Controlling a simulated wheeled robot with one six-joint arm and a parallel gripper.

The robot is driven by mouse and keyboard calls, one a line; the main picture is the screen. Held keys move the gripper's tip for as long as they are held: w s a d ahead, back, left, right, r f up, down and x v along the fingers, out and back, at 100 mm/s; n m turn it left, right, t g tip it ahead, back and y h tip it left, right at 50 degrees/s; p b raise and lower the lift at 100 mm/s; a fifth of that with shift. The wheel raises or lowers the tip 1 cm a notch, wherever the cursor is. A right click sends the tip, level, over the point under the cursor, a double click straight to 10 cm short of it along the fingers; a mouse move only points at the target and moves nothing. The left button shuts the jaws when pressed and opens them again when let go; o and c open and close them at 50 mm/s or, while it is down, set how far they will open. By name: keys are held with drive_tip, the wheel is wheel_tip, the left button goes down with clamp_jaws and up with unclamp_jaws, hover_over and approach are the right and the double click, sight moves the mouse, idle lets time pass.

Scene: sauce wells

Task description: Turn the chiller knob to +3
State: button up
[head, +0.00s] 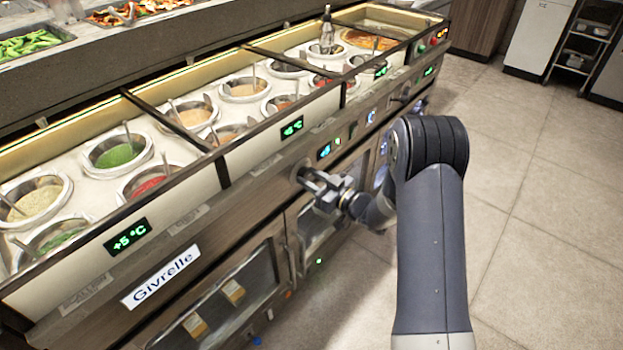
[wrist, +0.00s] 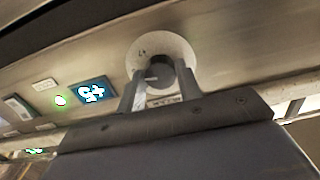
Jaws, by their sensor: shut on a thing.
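The chiller knob (wrist: 158,68) is dark and round, set on a pale round dial plate (wrist: 172,45) on the front panel. My gripper (wrist: 160,82) is shut on it, one finger on each side. In the head view my gripper (head: 318,184) reaches the panel from the right and mostly hides the knob. A blue display (wrist: 91,92) beside the knob shows upside down in the wrist view, with a plus sign; its digit is hard to read. It also shows in the head view (head: 325,151).
A green light (wrist: 60,100) sits beside the blue display. A green readout (head: 129,237) on the counter shows +5 °C. Sauce wells (head: 116,151) line the top. Glass doors (head: 235,295) lie below the panel. The floor (head: 540,190) at right is clear.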

drive_tip(key=shift+c, duration=1.1)
drive_tip(key=shift+f+b, duration=0.1)
drive_tip(key=shift+b, duration=0.25)
drive_tip(key=shift+f+n+b, duration=0.1)
drive_tip(key=shift+n+b, duration=0.5)
drive_tip(key=shift+b, duration=0.2)
drive_tip(key=n+b, duration=0.3)
drive_tip(key=b, duration=0.1)
drive_tip(key=shift+f, duration=0.15)
drive_tip(key=n+b, duration=0.4)
drive_tip(key=b, duration=0.1)
drive_tip(key=shift+r+n+b, duration=0.3)
drive_tip(key=shift+n+b, duration=0.5)
